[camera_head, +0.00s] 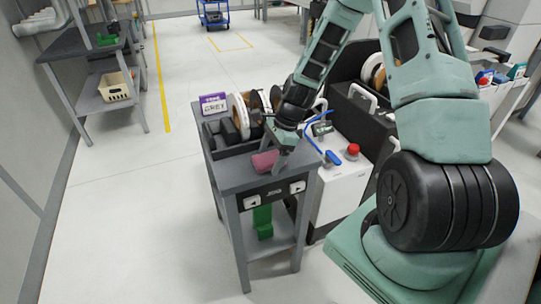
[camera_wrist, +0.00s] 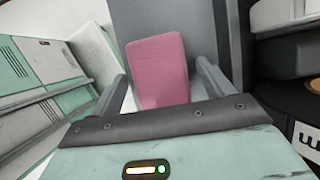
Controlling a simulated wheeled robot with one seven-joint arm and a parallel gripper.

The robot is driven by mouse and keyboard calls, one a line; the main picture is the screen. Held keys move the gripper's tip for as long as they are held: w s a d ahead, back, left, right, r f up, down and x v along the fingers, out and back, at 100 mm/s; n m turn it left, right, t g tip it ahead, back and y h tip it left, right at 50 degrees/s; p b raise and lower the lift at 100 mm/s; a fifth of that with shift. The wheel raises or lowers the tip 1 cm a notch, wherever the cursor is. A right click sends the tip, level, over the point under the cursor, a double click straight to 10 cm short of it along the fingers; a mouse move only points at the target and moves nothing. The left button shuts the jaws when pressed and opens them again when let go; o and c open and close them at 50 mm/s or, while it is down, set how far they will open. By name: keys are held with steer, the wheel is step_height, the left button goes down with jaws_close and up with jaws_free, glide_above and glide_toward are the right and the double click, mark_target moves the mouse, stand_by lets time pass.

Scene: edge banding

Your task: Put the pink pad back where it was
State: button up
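The pink pad (camera_head: 264,162) is on the grey top of a small cart (camera_head: 236,180), near its front edge. My gripper (camera_head: 281,160) is low over the cart top, just right of the pad in the head view. In the wrist view the pad (camera_wrist: 160,70) shows between the two grey fingers of my gripper (camera_wrist: 161,72), which stand apart. A gap shows between the pad and the right finger; the left finger is close to the pad's lower edge. The pad's near end is hidden behind the gripper's dark edge.
The floor left of the cart is clear.

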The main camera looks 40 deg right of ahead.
steer(key=v, duration=1.2)
steer(key=s+a+r+n+g+h, duration=0.1)
steer(key=s+a+r+n, duration=0.25)
steer(key=a+n, duration=0.5)
steer(key=s+a+r+n+g+h, duration=0.15)
steer(key=s+a+n, duration=0.3)
steer(key=a, duration=0.75)
steer(key=s+a+r+n, duration=0.1)
steer(key=s+a+n, duration=0.3)
steer(key=s+n, duration=0.3)
steer(key=s+a+r+n+t+h, duration=0.1)
steer(key=s+a+n, duration=0.3)
steer(key=s+n, duration=0.3)
steer(key=shift+s+a+r+n, duration=0.25)
steer(key=shift+s+a+n, duration=0.15)
steer(key=shift+n, duration=0.6)
steer(key=shift+r, duration=0.1)
